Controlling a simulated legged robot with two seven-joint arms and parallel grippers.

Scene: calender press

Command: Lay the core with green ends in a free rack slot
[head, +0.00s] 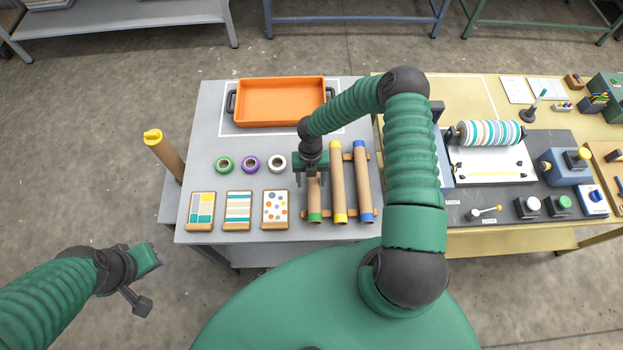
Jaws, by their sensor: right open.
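The core with green ends (315,204) lies in the leftmost place of the wooden rack (348,157), its near green end showing. Its far end is hidden under my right gripper. A core with yellow ends (338,185) and one with blue ends (362,185) lie beside it to the right. My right gripper (311,181) points down over the green-ended core, open, its fingers around or just above the core; I cannot tell whether they touch it. My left gripper (143,276) is off the table at lower left, away from the cores; its opening is unclear.
An orange tray (281,123) stands behind the rack. Tape rolls (250,164) and pattern cards (238,226) lie to the left. A yellow-capped core (164,156) stands at the table's left edge. The press with its striped roller (489,133) is to the right.

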